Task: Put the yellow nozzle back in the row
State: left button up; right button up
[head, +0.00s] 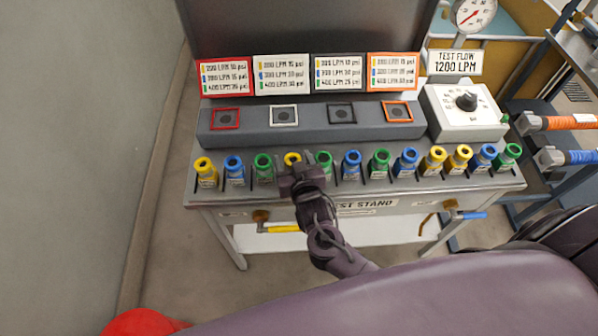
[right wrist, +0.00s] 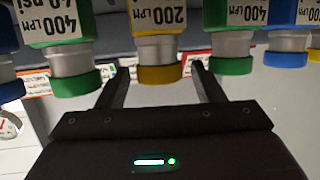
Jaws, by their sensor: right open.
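The yellow nozzle (head: 292,159) labelled 200 LPM stands in the row on the front of the test stand, between green nozzles. In the right wrist view the yellow nozzle (right wrist: 158,72) appears upside down, its yellow rim toward my gripper. My right gripper (head: 294,168) is right at this nozzle and hides its lower part in the head view. In the wrist view its open fingers (right wrist: 160,82) lie on either side of the nozzle's rim, with gaps showing; no grip is seen. Other yellow nozzles stand at the row's left end (head: 205,170) and right part (head: 435,159). My left gripper is out of view.
Green nozzles (head: 263,166) (head: 324,162) stand close on both sides of my gripper. Behind the row is a grey ledge with several coloured square frames (head: 284,115) and label cards. A flow dial box (head: 465,110) stands right. A yellow-handled valve (head: 280,229) hangs below the front.

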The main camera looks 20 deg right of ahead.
jog(key=d+b+v, duration=0.1)
jog(key=v, duration=1)
jog(key=shift+a, duration=0.5)
